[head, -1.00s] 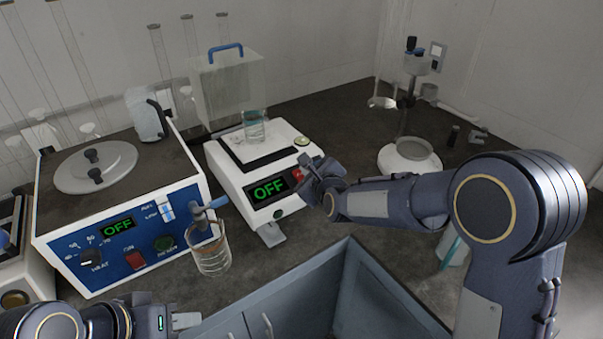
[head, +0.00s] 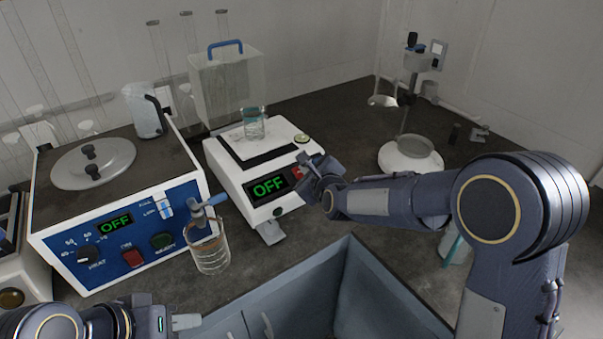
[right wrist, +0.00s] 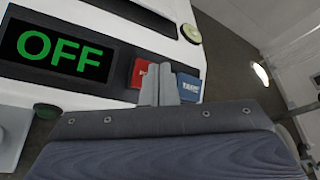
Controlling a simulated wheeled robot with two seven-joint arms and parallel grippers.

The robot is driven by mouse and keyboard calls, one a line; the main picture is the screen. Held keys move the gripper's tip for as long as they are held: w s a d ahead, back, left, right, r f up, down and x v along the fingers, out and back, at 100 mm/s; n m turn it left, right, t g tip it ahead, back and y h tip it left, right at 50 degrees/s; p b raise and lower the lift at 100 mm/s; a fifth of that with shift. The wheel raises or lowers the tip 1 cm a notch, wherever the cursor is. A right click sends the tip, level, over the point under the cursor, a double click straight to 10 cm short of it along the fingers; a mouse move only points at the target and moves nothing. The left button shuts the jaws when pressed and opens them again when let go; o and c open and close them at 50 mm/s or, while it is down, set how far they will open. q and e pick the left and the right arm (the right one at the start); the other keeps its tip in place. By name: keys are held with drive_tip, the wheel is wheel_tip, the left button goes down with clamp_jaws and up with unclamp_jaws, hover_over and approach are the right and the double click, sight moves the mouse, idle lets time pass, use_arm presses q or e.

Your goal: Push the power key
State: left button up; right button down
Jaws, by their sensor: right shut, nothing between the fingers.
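A white balance (head: 232,185) stands mid-counter, its green display (head: 268,186) reading OFF. In the right wrist view the display (right wrist: 62,52) has a red key (right wrist: 138,72) and a blue TARE key (right wrist: 189,87) to its right. The red key's label is partly hidden by my fingers. My right gripper (right wrist: 164,84) is shut and empty, its tips in front of the gap between these keys; I cannot tell whether they touch. In the head view my right gripper (head: 320,170) is at the balance's front right corner. My left gripper (head: 188,321) is at the lower left, its jaw opening unclear.
A glass beaker (head: 254,126) stands on the balance's pan. A water bath (head: 122,235) with a blue panel, also reading OFF, stands at the left with a beaker (head: 211,255) under its tap. A clear box (head: 227,85) is behind. A stand with a white base (head: 410,160) is right.

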drive_tip(key=shift+w+a+f+b, duration=0.1)
drive_tip(key=shift+w+f+b, duration=0.05)
drive_tip(key=shift+f+b, duration=0.15)
idle(0.7)
drive_tip(key=shift+r, duration=0.1)
drive_tip(key=shift+s+d+r, duration=0.2)
drive_tip(key=shift+s+r, duration=0.1)
drive_tip(key=shift+r, duration=0.3)
drive_tip(key=r+p, duration=0.1)
drive_tip(key=s+d+r+p, duration=0.1)
drive_tip(key=r, duration=0.1)
drive_tip(key=s+r+p, duration=0.1)
drive_tip(key=r, duration=0.1)
drive_tip(key=shift+d+r, duration=0.2)
drive_tip(key=shift+d, duration=0.05)
idle(0.5)
